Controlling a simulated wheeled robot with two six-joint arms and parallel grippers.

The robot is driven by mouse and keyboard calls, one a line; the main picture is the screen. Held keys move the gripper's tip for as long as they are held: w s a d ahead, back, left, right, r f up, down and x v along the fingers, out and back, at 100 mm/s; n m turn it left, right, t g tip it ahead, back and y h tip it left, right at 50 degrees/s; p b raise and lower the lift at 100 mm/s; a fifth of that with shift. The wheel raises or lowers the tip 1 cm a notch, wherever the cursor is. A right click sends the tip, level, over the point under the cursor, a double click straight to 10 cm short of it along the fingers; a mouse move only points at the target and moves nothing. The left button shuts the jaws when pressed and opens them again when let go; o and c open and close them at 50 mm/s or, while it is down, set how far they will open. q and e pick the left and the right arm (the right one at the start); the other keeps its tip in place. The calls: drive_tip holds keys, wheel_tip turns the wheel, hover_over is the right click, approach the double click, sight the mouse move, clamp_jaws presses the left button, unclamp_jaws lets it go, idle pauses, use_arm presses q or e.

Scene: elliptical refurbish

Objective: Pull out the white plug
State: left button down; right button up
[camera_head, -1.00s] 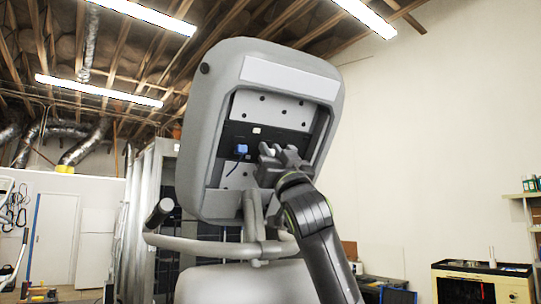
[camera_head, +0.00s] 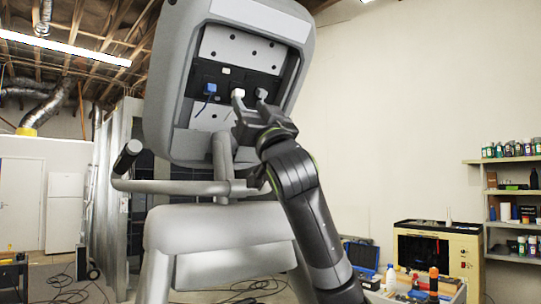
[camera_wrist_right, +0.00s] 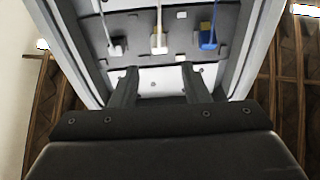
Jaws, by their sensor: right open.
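The white plug (camera_head: 238,93) sits in the dark panel on the back of the tilted grey console, between a blue plug (camera_head: 210,88) and a grey plug (camera_head: 262,93). My right gripper (camera_head: 250,106) is in front of the panel, just below the white and grey plugs. In the right wrist view the white plug (camera_wrist_right: 158,43) lies ahead of the open, empty fingers (camera_wrist_right: 160,82), roughly centred between them and apart from them. The blue plug (camera_wrist_right: 207,38) and grey plug (camera_wrist_right: 117,46) flank it. My left gripper is out of view.
The grey console housing (camera_head: 165,95) has raised side walls around the recessed panel. Handlebars (camera_head: 180,187) and a grey machine body (camera_head: 215,230) lie below. A bench with tools (camera_head: 415,290) and shelves (camera_head: 512,205) stand at the right.

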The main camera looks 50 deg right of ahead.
drive_tip(key=b+v, duration=0.6)
drive_tip(key=v, duration=0.5)
drive_tip(key=shift+r, duration=0.1)
